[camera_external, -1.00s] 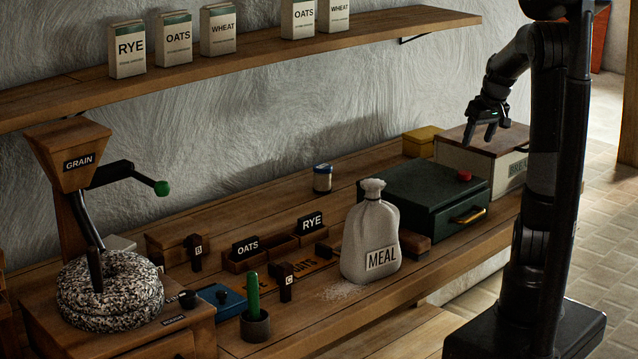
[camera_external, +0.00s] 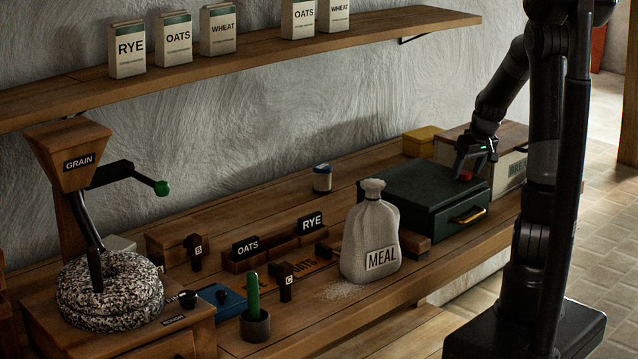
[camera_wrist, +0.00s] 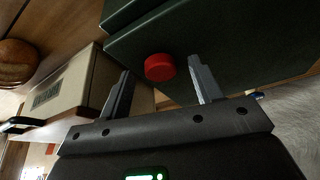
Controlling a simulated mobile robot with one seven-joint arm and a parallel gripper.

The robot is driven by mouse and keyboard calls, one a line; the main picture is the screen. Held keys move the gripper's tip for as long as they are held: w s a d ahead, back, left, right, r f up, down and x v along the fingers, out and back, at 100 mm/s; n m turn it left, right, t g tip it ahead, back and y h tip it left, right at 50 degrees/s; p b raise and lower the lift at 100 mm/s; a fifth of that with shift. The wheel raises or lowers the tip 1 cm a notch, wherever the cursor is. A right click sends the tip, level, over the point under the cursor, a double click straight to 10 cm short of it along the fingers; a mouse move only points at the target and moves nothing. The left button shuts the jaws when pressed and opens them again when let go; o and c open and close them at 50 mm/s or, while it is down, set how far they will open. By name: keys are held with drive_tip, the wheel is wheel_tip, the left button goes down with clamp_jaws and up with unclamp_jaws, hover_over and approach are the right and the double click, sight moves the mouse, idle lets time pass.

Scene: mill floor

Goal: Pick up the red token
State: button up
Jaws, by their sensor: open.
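The red token (camera_external: 465,175) is a small round piece on top of the dark green box (camera_external: 412,188), near its right end. In the wrist view the red token (camera_wrist: 159,67) lies between and just beyond the fingertips, on the green box top (camera_wrist: 245,40). My gripper (camera_external: 468,170) is open and points down at the token, with the fingers either side of it. The same gripper (camera_wrist: 160,80) shows two separated fingers with nothing held. I cannot tell whether either finger touches the token.
A cream box with a wooden lid (camera_external: 480,160) stands right behind the green box, and a yellow box (camera_external: 421,140) beyond. The meal sack (camera_external: 371,235) stands at the green box's front left. A drawer handle (camera_external: 468,215) sticks out from the green box.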

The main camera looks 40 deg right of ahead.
drive_tip(key=shift+w+f, duration=0.1)
drive_tip(key=shift+f, duration=0.05)
drive_tip(key=shift+c, duration=0.5)
drive_tip(key=c, duration=1)
drive_tip(key=shift+o, duration=0.2)
